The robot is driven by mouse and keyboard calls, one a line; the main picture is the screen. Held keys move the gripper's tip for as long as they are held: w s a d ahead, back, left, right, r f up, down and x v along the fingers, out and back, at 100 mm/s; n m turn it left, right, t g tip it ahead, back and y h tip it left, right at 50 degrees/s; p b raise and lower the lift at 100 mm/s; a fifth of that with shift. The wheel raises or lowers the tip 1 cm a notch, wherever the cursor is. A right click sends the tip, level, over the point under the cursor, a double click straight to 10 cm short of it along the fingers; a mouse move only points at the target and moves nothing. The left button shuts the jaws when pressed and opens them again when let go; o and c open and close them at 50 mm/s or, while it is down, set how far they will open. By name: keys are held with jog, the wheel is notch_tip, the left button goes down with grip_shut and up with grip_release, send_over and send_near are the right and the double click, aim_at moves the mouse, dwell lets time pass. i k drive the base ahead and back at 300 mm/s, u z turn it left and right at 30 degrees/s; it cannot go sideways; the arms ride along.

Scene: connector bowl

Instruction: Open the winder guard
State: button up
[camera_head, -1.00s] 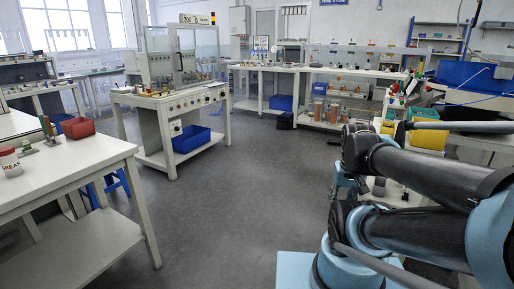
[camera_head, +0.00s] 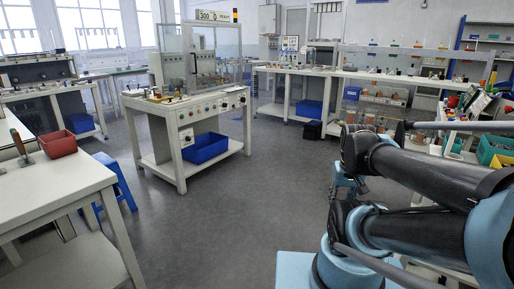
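The winder appears to be the white bench machine (camera_head: 182,121) left of centre, with a sign and a small signal lamp on top. Its clear panelled guard (camera_head: 178,68) stands upright around the upper part. I cannot tell which panel opens, but the front looks closed. My arm is folded at the right, well apart from the machine across open floor. My gripper (camera_head: 347,190) seems to hang below the wrist, small and partly hidden by my arm. Its fingers cannot be made out.
A white table (camera_head: 60,190) with a red bin (camera_head: 58,143) stands close at the left, a blue stool (camera_head: 115,183) beside it. Benches line the back and right. A blue crate (camera_head: 205,147) sits on the machine's lower shelf. Grey floor (camera_head: 240,215) is clear between.

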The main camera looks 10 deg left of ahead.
aim_at(192, 72)
jog(key=u, duration=0.25)
jog(key=i, duration=1.35)
jog(key=u, duration=0.75)
jog(key=i, duration=1.25)
jog(key=u, duration=0.35)
jog(key=i, duration=0.5)
jog(key=u, duration=0.15)
